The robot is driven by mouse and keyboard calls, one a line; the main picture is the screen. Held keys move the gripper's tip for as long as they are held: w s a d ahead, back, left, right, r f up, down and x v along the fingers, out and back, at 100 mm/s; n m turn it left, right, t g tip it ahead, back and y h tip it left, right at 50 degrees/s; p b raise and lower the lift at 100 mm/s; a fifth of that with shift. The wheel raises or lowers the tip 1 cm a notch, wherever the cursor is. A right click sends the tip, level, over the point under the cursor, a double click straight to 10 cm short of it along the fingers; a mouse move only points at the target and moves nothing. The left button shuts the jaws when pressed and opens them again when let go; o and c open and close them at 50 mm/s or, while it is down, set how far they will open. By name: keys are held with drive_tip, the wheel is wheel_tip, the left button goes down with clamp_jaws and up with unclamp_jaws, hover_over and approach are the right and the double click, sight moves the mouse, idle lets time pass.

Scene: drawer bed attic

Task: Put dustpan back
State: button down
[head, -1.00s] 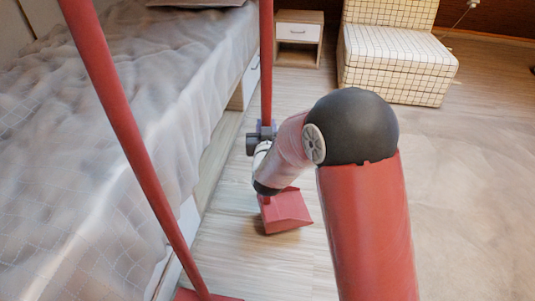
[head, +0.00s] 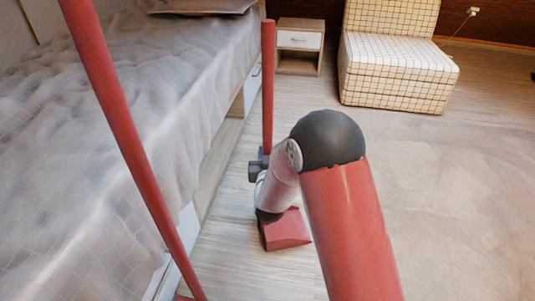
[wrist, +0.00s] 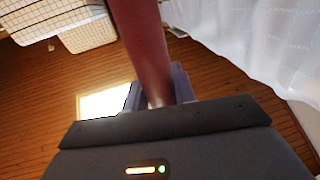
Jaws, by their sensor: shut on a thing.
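The red dustpan (head: 288,230) has a long upright red handle (head: 267,85) and is in the middle of the head view, beside the bed. My gripper (head: 262,162) is shut on the lower part of the handle. My arm hides part of the pan in the head view. I cannot tell whether the pan touches the floor.
A bed (head: 130,90) runs along the left. Another red pole (head: 125,140) leans in front of it, close to me. A nightstand (head: 299,45) and a checkered chair (head: 395,65) stand at the back. The wooden floor (head: 450,190) to the right is clear.

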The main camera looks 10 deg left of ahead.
drive_tip(key=c, duration=1.1)
unclamp_jaws()
drive_tip(key=shift+c, duration=0.2)
drive_tip(key=shift+r+p, duration=0.15)
drive_tip(key=shift+p, duration=0.15)
drive_tip(key=s+d, duration=0.2)
drive_tip(key=s, duration=1)
drive_tip(key=d+r+g, duration=0.5)
drive_tip(key=d+r, duration=0.4)
drive_tip(key=s+d+r+g+h, duration=0.1)
drive_tip(key=s+d+g, duration=0.1)
drive_tip(key=s+d, duration=0.2)
drive_tip(key=s+d+r+m+g+h, duration=0.1)
drive_tip(key=s+d, duration=0.4)
drive_tip(key=s, duration=0.6)
drive_tip(key=s+d+r+g, duration=0.3)
drive_tip(key=s+d+g, duration=0.1)
drive_tip(key=s, duration=0.4)
drive_tip(key=shift+s+d+m+h, duration=0.15)
drive_tip(key=shift+d+m+h, duration=0.25)
